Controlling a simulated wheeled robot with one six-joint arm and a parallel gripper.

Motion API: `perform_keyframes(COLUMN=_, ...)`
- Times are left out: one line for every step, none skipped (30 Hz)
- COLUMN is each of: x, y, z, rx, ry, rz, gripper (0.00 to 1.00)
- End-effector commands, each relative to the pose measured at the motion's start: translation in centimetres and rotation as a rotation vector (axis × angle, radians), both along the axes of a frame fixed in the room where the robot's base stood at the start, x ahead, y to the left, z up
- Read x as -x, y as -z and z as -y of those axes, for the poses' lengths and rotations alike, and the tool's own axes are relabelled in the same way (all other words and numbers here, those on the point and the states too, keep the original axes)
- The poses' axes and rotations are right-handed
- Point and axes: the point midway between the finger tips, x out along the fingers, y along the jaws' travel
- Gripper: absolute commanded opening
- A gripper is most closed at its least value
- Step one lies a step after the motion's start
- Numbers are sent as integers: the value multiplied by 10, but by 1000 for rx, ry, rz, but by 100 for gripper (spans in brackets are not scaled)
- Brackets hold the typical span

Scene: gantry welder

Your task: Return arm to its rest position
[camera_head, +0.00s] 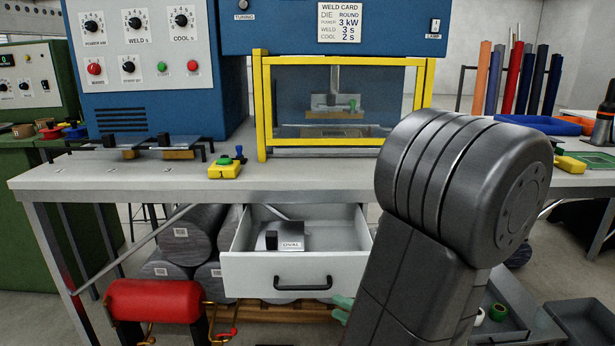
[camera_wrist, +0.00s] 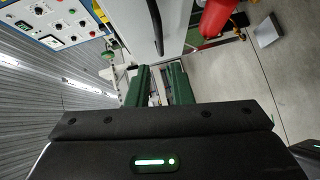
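My arm (camera_head: 435,235) rises in the right foreground of the head view, bent at a large dark rounded joint in front of the bench. In the wrist view, the dark housing at my gripper (camera_wrist: 160,122) fills the bottom, with a lit green strip.
An open drawer (camera_head: 276,274) holds a block marked OVAL (camera_head: 291,244), left of my arm. The bench (camera_head: 330,176) carries a yellow-framed guard (camera_head: 262,110) and a yellow button box (camera_head: 225,169). A red cylinder (camera_head: 155,300) lies low left. Trays (camera_head: 585,322) sit low right.

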Motion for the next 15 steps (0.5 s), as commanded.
perform_keyframes(x=-3, y=2, z=-5, rx=-1, ry=-5, rz=0, gripper=20)
perform_keyframes(x=-5, y=2, z=-7, rx=-1, ry=-5, rz=0, gripper=20)
perform_keyframes(x=-7, y=3, z=-10, rx=-1, ry=-6, rz=0, gripper=20)
perform_keyframes(x=-9, y=3, z=-12, rx=-1, ry=-5, rz=0, gripper=20)
perform_keyframes(x=-11, y=4, z=-14, rx=-1, ry=-6, rz=-1, gripper=20)
perform_keyframes(x=-14, y=4, z=-16, rx=0, ry=-4, rz=-1, gripper=20)
perform_keyframes(x=-16, y=4, z=-18, rx=-1, ry=-6, rz=-1, gripper=20)
perform_keyframes(x=-17, y=5, z=-19, rx=-1, ry=-5, rz=0, gripper=20)
perform_keyframes(x=-20, y=5, z=-22, rx=-1, ry=-6, rz=1, gripper=20)
perform_keyframes(x=-21, y=5, z=-24, rx=-1, ry=-6, rz=1, gripper=20)
perform_keyframes(x=-23, y=6, z=-26, rx=-1, ry=-5, rz=0, gripper=20)
perform_keyframes(x=-25, y=6, z=-28, rx=0, ry=-5, rz=-1, gripper=20)
perform_keyframes(x=-27, y=7, z=-30, rx=0, ry=-5, rz=0, gripper=20)
perform_keyframes(x=-29, y=7, z=-32, rx=0, ry=-5, rz=1, gripper=20)
perform_keyframes(x=-32, y=7, z=-34, rx=0, ry=-5, rz=1, gripper=20)
